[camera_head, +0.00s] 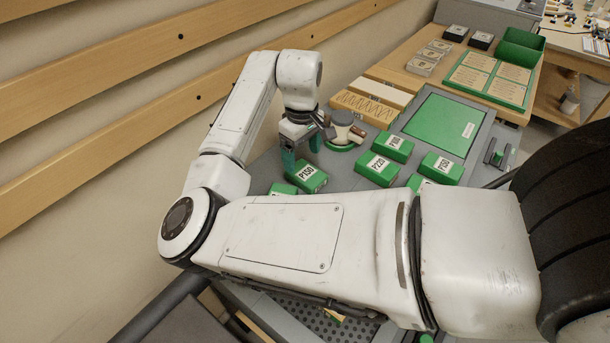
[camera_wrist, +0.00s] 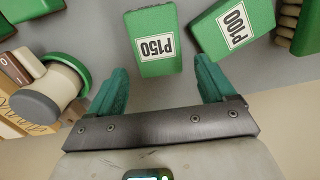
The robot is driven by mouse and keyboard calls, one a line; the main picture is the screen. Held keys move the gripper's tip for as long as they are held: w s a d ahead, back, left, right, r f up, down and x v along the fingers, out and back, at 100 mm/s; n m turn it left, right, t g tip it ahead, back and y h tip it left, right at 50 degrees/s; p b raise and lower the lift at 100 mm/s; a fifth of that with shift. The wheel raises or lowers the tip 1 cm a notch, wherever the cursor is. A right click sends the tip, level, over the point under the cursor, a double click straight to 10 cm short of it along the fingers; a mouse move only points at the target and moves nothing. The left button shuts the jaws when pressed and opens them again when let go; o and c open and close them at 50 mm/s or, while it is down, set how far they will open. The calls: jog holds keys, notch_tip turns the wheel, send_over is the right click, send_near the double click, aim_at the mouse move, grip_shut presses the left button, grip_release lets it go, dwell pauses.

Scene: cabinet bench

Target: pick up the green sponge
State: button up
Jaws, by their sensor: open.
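Several green sponge-like blocks with printed labels lie on the grey bench. The one marked P150 (camera_head: 307,176) is just below my gripper (camera_head: 301,156). In the wrist view this P150 block (camera_wrist: 150,20) lies ahead of and between the two teal fingers of my gripper (camera_wrist: 160,68), apart from them. The fingers are spread with nothing between them. A P100 block (camera_wrist: 232,22) lies to its right in the wrist view. In the head view, the P220 block (camera_head: 377,168) and others (camera_head: 442,167) lie farther right. A block (camera_head: 283,188) is partly hidden by my arm.
A green mat (camera_head: 436,132) lies at the back. Wooden blocks (camera_head: 368,105) lie behind the cylinder.

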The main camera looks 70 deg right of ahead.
aim_at(303, 170)
jog(key=shift+d+f+p, duration=0.15)
jog(key=shift+f+p, duration=0.15)
jog(key=shift+f, duration=2.3)
jog(key=c, duration=0.8)
jog(key=shift+r, duration=0.1)
jog(key=shift+r, duration=0.5)
notch_tip(303, 170, up, 2)
jog(key=shift+r, duration=0.15)
jog(key=s+a+r, duration=0.8)
jog(key=a+r, duration=0.1)
jog(key=a, duration=0.2)
jog(key=shift+s+a+r+b, duration=0.15)
jog(key=shift+s+r+b, duration=0.05)
jog(key=shift+r+b, duration=0.1)
